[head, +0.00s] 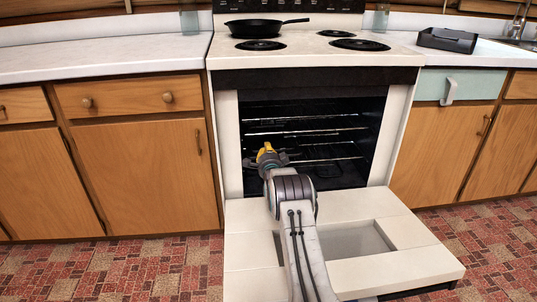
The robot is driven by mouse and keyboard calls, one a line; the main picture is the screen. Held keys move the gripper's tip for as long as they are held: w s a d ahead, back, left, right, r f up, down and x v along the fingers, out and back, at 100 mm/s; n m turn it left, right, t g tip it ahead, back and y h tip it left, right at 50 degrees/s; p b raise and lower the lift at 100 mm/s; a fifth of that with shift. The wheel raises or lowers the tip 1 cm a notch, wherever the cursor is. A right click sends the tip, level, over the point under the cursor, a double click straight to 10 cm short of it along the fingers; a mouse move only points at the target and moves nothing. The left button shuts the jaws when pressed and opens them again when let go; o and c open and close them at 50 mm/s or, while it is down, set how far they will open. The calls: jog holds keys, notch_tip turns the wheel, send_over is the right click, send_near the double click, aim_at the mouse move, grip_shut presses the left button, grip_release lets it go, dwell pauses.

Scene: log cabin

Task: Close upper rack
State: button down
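The white oven (228,145) stands in the middle of the head view with its door (395,275) folded down toward me. Inside the dark cavity, the upper rack (305,131) shows as thin metal bars running across. A lower rack (330,160) shows below it. My gripper (268,152) is at the left of the oven opening, above the lowered door, with yellow and dark parts showing. Its fingertips are small and partly hidden by my arm, so I cannot tell whether it is open or touching a rack.
A black pan (257,28) sits on the stovetop. Wooden cabinets (140,145) flank the oven, and a black tray (447,40) lies on the right counter. The lowered door covers the floor before the oven. Red patterned floor (120,270) is clear at left.

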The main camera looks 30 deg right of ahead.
jog(key=shift+p+v, duration=0.7)
jog(key=shift+v, duration=1.65)
jog(key=shift+r, duration=0.1)
